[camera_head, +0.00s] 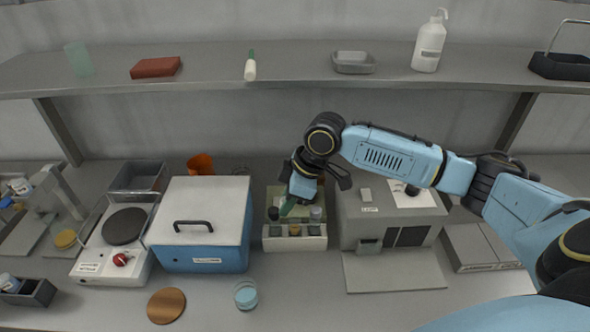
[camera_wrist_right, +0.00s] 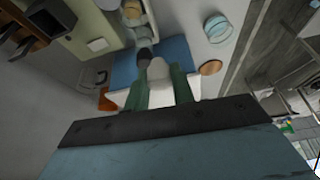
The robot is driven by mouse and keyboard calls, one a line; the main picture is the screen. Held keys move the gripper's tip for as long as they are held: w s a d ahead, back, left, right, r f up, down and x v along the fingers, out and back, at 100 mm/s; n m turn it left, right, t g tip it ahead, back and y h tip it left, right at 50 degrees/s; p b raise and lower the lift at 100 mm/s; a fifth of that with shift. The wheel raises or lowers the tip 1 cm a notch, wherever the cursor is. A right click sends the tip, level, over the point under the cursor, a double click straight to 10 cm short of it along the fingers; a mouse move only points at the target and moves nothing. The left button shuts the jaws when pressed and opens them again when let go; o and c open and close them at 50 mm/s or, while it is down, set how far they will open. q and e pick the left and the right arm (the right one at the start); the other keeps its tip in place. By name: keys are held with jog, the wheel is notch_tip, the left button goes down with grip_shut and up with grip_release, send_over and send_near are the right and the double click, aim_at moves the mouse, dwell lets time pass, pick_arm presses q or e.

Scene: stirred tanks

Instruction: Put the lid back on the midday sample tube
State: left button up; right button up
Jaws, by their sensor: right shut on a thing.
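The cream sample rack (camera_head: 295,244) stands mid-bench and holds several small capped tubes; it also shows in the right wrist view at the top (camera_wrist_right: 108,38). I cannot tell which tube is the midday one, as labels are too small to read. My right gripper (camera_head: 289,206) is over the rack's left part, its green fingers pointing down. In the right wrist view, the gripper (camera_wrist_right: 162,88) is shut on a pale rounded piece (camera_wrist_right: 157,71), which looks like the lid. A dark round piece (camera_wrist_right: 143,54) shows just beyond it. My left gripper is not in view.
A blue box with a white top (camera_head: 205,230) stands left of the rack, and a grey instrument (camera_head: 370,222) stands close on the right. Stacked glass dishes (camera_head: 246,295) and a copper disc (camera_head: 166,305) lie in front. A shelf (camera_head: 300,70) runs behind.

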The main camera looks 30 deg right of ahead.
jog(key=d+f+n, duration=0.1)
jog(key=w+d+f+n+g+b, duration=0.1)
jog(key=d+n+b, duration=0.1)
jog(key=shift+w+f+n, duration=0.25)
jog(key=shift+f+n, duration=0.05)
jog(key=shift+f, duration=0.1)
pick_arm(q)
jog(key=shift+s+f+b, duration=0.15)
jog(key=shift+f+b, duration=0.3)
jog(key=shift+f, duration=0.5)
pick_arm(e)
jog(key=shift+d+f, duration=0.1)
jog(key=shift+f, duration=0.8)
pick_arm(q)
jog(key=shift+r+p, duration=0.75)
pick_arm(e)
jog(key=shift+y, duration=0.3)
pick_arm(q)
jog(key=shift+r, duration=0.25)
pick_arm(e)
jog(key=shift+f, duration=0.15)
dwell(0.4)
pick_arm(q)
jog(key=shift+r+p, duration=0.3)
jog(key=shift+p, duration=0.3)
dwell(0.4)
